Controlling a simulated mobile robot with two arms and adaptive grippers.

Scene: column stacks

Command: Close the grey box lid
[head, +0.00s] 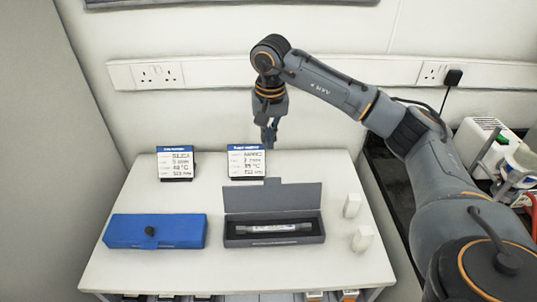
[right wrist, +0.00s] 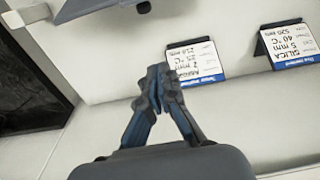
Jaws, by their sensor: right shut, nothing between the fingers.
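The grey box (head: 236,240) stands on the white table with its lid (head: 290,197) open, raised at the back. A light-coloured column with dark ends (head: 272,228) lies inside it. My right gripper (head: 269,146) is shut and empty, above and behind the open lid, near the back edge of the table. In the right wrist view its fingers (right wrist: 158,72) are together with nothing between them. Part of a dark grey shape, perhaps the lid, shows at the top left of that view. My left gripper is not in view.
A closed blue box (head: 180,231) sits to the left of the grey box. Two label cards (head: 176,163) (head: 246,161) stand along the back of the table (head: 330,168). Two small white objects (head: 352,206) (head: 362,239) are right of the grey box. The wall is close behind.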

